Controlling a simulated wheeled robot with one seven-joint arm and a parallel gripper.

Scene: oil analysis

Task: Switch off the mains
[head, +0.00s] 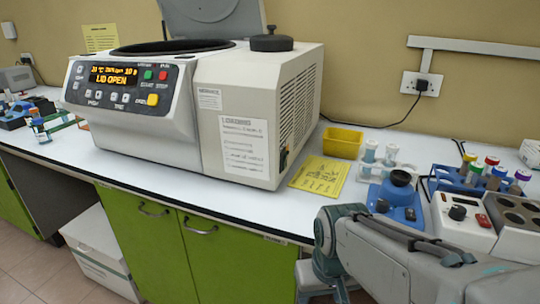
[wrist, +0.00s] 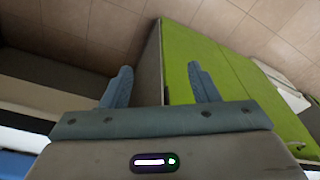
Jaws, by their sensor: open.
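The centrifuge (head: 210,105) stands on the bench, its lid raised and its display (head: 113,76) lit with "LID OPEN". A small dark fitting (head: 283,159) sits low on its right side; I cannot tell whether it is the mains switch or its position. A wall socket (head: 421,84) with a black plug and cable is at the back right. My gripper (wrist: 159,85) is open and empty in the wrist view, with the green cupboard front and floor beyond it. My arm fills the lower right of the head view, in front of the bench.
A yellow tray (head: 342,143) and yellow note (head: 320,176) lie right of the centrifuge. A blue mixer (head: 396,203), a rack of capped tubes (head: 480,177) and a grey instrument (head: 462,218) crowd the bench's right. Green cupboards (head: 235,250) are below; a white box (head: 98,255) stands on the floor.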

